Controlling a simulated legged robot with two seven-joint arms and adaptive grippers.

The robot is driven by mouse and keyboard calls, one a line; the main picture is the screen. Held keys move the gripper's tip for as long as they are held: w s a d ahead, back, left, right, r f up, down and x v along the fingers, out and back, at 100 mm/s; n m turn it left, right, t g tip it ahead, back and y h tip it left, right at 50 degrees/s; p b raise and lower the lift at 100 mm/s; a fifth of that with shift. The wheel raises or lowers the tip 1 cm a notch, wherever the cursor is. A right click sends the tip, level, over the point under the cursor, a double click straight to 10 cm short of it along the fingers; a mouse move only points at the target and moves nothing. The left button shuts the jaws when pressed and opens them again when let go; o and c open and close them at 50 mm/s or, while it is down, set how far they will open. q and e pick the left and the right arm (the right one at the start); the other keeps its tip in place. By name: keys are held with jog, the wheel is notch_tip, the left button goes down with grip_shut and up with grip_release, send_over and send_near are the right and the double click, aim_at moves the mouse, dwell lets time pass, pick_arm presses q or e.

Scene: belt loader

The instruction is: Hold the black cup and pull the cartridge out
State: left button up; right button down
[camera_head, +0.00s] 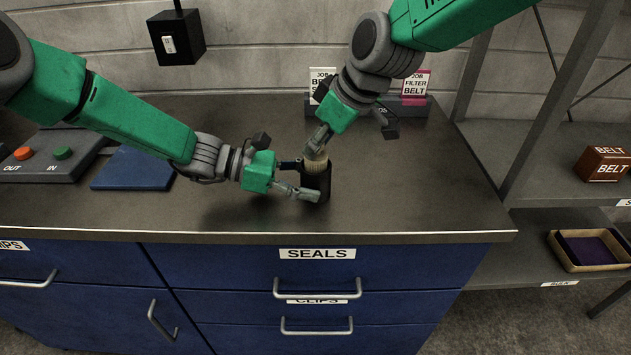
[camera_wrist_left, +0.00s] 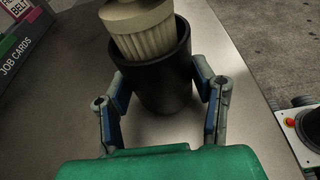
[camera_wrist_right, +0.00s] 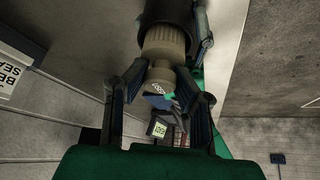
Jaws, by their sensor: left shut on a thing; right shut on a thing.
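The black cup (camera_head: 317,184) stands upright on the grey worktop, near its front edge. The pale pleated cartridge (camera_head: 315,163) sits in the cup with its upper part above the rim; in the left wrist view the cartridge (camera_wrist_left: 141,33) leans slightly inside the cup (camera_wrist_left: 164,80). My left gripper (camera_head: 303,182) is shut on the cup from the left side, one finger on each side in the left wrist view (camera_wrist_left: 163,92). My right gripper (camera_head: 316,146) comes from above and is shut on the cartridge's top; in the right wrist view the cartridge (camera_wrist_right: 165,42) runs into the cup (camera_wrist_right: 167,11).
A blue mat (camera_head: 132,169) and a control box with OUT and IN buttons (camera_head: 52,155) lie at the left. A job card holder (camera_head: 405,106) stands behind. Shelves at the right hold a BELT box (camera_head: 604,164) and a tray (camera_head: 590,252). The worktop right of the cup is clear.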

jog(key=shift+w+r, duration=0.15)
jog(key=shift+r, duration=3.6)
pick_arm(q)
jog(key=o, duration=0.9)
jog(key=shift+o, duration=0.2)
jog(key=v, duration=1.1)
jog(key=shift+w+a, duration=0.1)
jog(key=shift+a, duration=0.3)
jog(key=shift+a+r, duration=0.1)
jog(key=shift+a, duration=0.05)
